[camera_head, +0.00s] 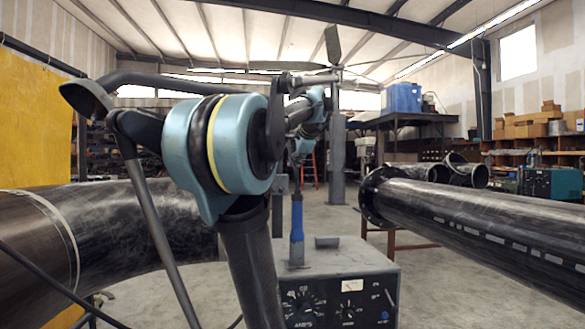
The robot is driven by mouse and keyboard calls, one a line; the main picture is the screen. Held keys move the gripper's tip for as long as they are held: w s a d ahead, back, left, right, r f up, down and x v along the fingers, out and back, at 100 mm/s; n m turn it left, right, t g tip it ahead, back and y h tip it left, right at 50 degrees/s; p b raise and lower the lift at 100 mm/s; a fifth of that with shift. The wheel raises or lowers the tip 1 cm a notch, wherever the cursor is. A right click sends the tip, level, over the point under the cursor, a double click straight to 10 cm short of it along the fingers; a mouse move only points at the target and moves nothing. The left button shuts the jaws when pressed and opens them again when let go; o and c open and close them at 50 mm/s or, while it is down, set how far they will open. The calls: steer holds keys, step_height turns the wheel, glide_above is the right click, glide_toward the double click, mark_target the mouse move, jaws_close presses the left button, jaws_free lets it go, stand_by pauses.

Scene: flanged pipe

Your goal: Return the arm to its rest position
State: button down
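My arm (250,265) rises from the bottom of the head view, left of the middle. Its large teal joint with a yellow band (205,150) is close to the camera. Further teal joints (305,120) lie beyond it, reaching forward near the picture's middle. I cannot make out my gripper or its fingers, so its state and any grasp do not show. A dark flanged pipe (480,225) runs along the right side, its flange (375,200) facing the middle. The arm appears apart from this pipe.
A large dark pipe (120,235) curves behind my arm at left. A grey machine with dials (340,295) stands at bottom centre, with a blue-handled item (297,222) above it. A yellow panel (35,130) is at far left. Open floor (440,285) shows at right.

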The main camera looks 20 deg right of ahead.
stand_by(0.3)
